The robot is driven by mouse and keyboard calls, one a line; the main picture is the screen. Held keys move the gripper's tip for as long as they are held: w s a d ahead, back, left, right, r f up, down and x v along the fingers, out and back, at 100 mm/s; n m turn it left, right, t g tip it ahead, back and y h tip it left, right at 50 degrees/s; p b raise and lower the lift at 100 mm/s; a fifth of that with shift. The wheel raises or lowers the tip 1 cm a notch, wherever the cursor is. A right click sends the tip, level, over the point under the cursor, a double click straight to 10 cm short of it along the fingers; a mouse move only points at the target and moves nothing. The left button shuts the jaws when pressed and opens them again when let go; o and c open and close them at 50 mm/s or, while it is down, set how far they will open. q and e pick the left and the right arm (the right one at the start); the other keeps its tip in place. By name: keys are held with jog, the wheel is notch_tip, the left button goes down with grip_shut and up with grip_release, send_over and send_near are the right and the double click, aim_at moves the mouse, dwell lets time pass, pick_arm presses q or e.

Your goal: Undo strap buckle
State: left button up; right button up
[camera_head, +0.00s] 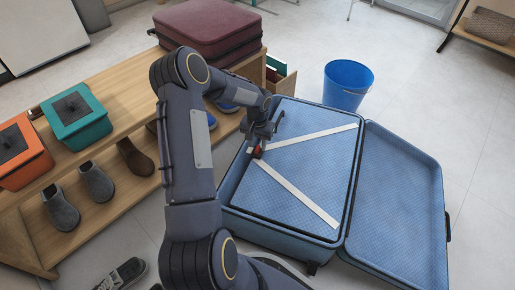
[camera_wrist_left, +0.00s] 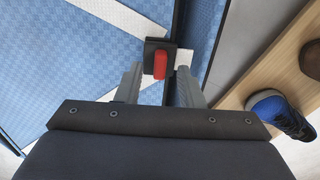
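An open blue suitcase (camera_head: 290,228) lies on the floor, its lid (camera_head: 400,205) folded out to the right. Two white straps (camera_head: 304,192) run in a V across its inside and meet at the left edge. The black strap buckle (camera_wrist_left: 153,45) with its red tab (camera_wrist_left: 159,64) sits there, partly hidden by my gripper in the head view. My left gripper (camera_head: 262,142) is over the buckle. In the left wrist view its fingers (camera_wrist_left: 158,82) are apart, either side of the red tab. I cannot tell whether they touch it. My right gripper is not in view.
A wooden bench (camera_head: 125,85) left of the suitcase holds a maroon suitcase (camera_head: 208,32), teal box (camera_head: 77,117) and orange box (camera_head: 22,152), with shoes (camera_head: 95,182) below. A blue bucket (camera_head: 346,84) stands behind the suitcase. Floor at the right is clear.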

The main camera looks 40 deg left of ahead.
pick_arm(q)
jog(key=shift+f, duration=0.7)
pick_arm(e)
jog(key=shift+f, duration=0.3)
pick_arm(q)
jog(key=shift+r, duration=0.1)
grip_shut()
